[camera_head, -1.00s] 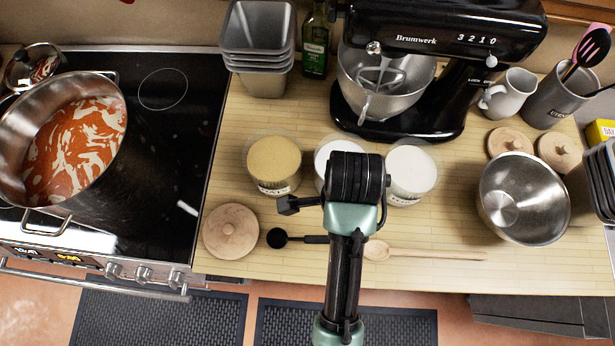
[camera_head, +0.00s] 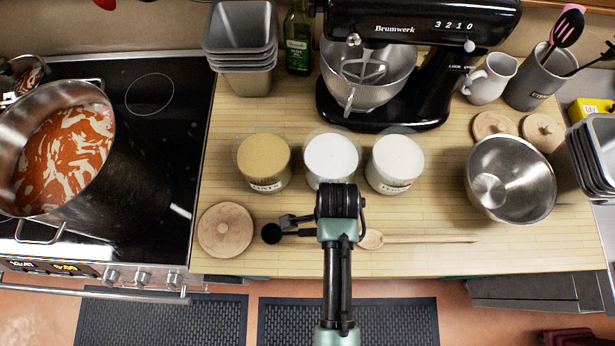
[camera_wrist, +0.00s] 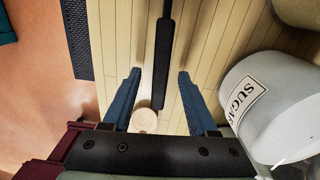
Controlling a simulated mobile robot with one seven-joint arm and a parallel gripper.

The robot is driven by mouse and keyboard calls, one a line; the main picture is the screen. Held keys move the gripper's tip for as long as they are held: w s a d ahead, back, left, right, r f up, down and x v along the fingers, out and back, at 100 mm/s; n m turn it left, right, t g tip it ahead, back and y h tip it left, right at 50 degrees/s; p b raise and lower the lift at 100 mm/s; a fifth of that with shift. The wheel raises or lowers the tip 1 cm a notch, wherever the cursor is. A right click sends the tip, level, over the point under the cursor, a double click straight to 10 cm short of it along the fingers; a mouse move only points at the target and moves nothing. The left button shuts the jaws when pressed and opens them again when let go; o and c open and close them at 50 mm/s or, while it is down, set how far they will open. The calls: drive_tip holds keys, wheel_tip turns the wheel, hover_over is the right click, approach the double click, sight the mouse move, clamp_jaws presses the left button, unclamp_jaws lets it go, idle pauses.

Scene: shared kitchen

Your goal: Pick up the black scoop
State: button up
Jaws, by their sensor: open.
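The black scoop (camera_head: 271,233) lies on the wooden counter, its round bowl to the left and its handle running right, partly hidden under my arm. In the wrist view its dark handle (camera_wrist: 163,55) runs lengthwise between the two blue fingers. My gripper (camera_wrist: 160,74) is open, with a finger on each side of the handle and counter showing between.
A wooden spoon (camera_head: 430,239) lies right of the scoop; a round wooden lid (camera_head: 226,229) lies left. Jars of yellowish (camera_head: 264,163) and white contents (camera_head: 332,160) stand behind. A sugar-labelled jar (camera_wrist: 270,105) is close on the right in the wrist view. A metal bowl (camera_head: 510,180) stands farther right.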

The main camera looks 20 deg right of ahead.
drive_tip(key=shift+f, duration=0.55)
clamp_jaws()
idle(1.0)
